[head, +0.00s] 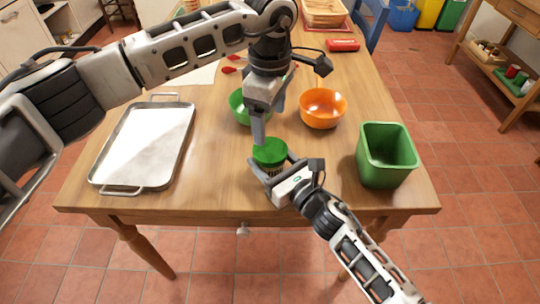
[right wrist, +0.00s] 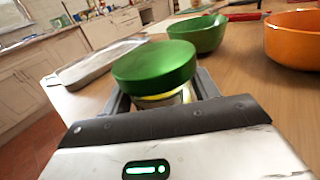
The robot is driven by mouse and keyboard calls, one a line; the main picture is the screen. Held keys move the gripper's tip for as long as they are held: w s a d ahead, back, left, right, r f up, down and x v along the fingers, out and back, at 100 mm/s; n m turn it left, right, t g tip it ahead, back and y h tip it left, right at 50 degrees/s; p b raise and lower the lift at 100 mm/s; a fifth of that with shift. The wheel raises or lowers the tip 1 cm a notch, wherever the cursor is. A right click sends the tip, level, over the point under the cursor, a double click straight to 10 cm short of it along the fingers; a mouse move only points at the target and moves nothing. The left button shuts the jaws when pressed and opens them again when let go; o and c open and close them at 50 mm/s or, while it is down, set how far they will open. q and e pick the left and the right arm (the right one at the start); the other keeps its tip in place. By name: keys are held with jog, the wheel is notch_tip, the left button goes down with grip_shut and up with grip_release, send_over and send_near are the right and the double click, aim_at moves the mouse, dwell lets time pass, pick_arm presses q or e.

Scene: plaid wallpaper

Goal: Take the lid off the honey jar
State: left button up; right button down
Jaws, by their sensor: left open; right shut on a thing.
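The honey jar (right wrist: 163,99) stands upright near the table's front edge, with its green lid (head: 270,152) on top. The lid also shows large in the right wrist view (right wrist: 155,66). My right gripper (head: 271,172) is shut on the jar's body below the lid, coming from the front right. My left gripper (head: 259,132) points down from above, open, with its fingertips at or just above the lid's far side. I cannot tell whether they touch the lid. Most of the jar's body is hidden by the lid and the right gripper.
A green bowl (head: 238,107) and an orange bowl (head: 322,108) stand behind the jar. A green square bin (head: 387,155) is on the right, and a metal tray (head: 146,143) on the left. The wooden table (head: 215,180) is clear to the jar's left.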

aim_at(270, 149)
pick_arm(q)
jog(key=m, duration=0.8)
jog(key=shift+m, duration=0.4)
jog(key=m, duration=0.9)
jog(key=shift+f, duration=4)
jog(key=c, duration=0.8)
